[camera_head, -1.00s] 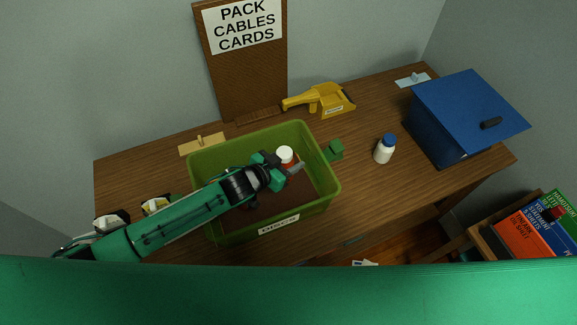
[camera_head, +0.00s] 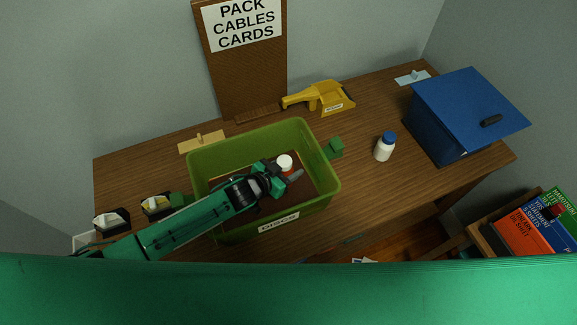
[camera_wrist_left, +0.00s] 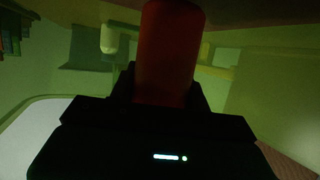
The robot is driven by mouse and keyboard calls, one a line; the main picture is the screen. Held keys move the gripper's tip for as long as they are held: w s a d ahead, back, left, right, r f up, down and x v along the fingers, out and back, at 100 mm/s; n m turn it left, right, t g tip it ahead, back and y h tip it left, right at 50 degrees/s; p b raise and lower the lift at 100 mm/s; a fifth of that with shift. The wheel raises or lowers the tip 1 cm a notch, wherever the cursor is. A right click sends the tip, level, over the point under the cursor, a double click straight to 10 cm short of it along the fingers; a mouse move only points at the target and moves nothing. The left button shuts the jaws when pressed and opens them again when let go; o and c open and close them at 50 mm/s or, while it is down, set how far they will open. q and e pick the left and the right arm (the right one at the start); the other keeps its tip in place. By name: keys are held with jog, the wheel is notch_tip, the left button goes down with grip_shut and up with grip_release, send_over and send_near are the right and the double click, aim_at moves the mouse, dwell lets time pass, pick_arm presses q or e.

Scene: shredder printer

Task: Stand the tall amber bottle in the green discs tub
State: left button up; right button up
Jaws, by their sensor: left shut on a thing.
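The green discs tub (camera_head: 329,186) stands on the desk with a "DISCS" label on its front wall. My left gripper (camera_head: 276,177) is inside the tub's opening, shut on the amber bottle. In the head view the bottle shows mainly as its white cap (camera_head: 285,161), with the body mostly hidden by the gripper and the view angle. In the left wrist view the bottle's dark orange-red body (camera_wrist_left: 168,50) rises between the jaws (camera_wrist_left: 163,95). The bottle looks roughly upright. I cannot tell whether its base touches the tub floor. My right gripper is out of view.
A white bottle with a blue cap (camera_head: 385,147) stands right of the tub. A blue box (camera_head: 450,120) is further right, and a yellow scoop-like item (camera_head: 322,98) lies behind. Small trays (camera_head: 112,220) sit at the left.

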pick_arm(q)
jog(key=o, duration=1)
jog(key=shift+f, duration=0.15)
jog(key=shift+c, duration=0.2)
jog(key=shift+o, duration=0.4)
jog(key=shift+r, duration=0.4)
jog(key=shift+s+a+r+p, duration=0.15)
jog(key=shift+a+r+p, duration=0.05)
jog(key=shift+r+p, duration=0.1)
jog(key=b+v, duration=0.1)
jog(key=v, duration=1)
jog(key=shift+r+b, duration=0.2)
jog(key=shift+b, duration=0.15)
